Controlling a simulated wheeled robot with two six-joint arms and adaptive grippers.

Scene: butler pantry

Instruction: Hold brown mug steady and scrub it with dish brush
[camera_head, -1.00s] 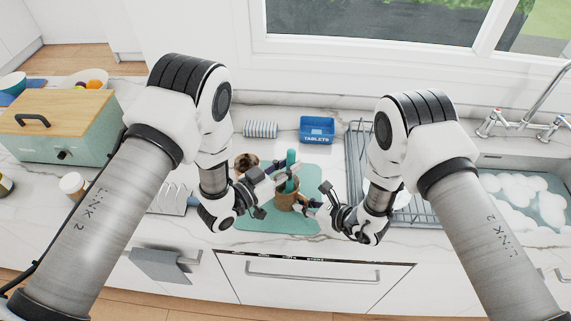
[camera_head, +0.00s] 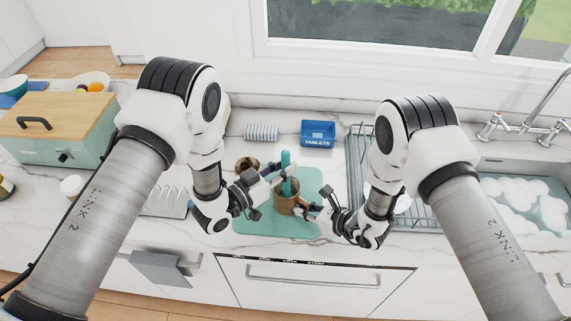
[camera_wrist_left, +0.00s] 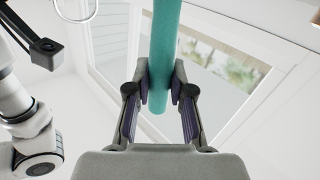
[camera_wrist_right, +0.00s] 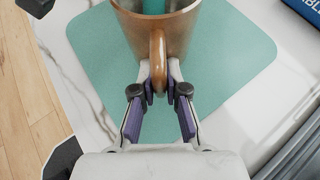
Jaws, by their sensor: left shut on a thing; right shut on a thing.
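The brown mug (camera_head: 285,204) stands upright on the teal mat (camera_head: 262,222). It also shows in the right wrist view (camera_wrist_right: 178,32), with its handle toward my gripper. My right gripper (camera_wrist_right: 158,92) is shut on the mug's handle; in the head view it is at the mug's lower right (camera_head: 314,209). The teal dish brush (camera_head: 286,162) stands nearly upright with its lower end inside the mug. My left gripper (camera_wrist_left: 160,92) is shut on the brush's handle (camera_wrist_left: 162,45), above and left of the mug. The brush head is hidden in the mug.
A brown round thing (camera_head: 246,164) is close behind my left gripper. A dish rack (camera_head: 358,150) and a foamy sink (camera_head: 530,205) are at right, a toast rack (camera_head: 167,201) at left.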

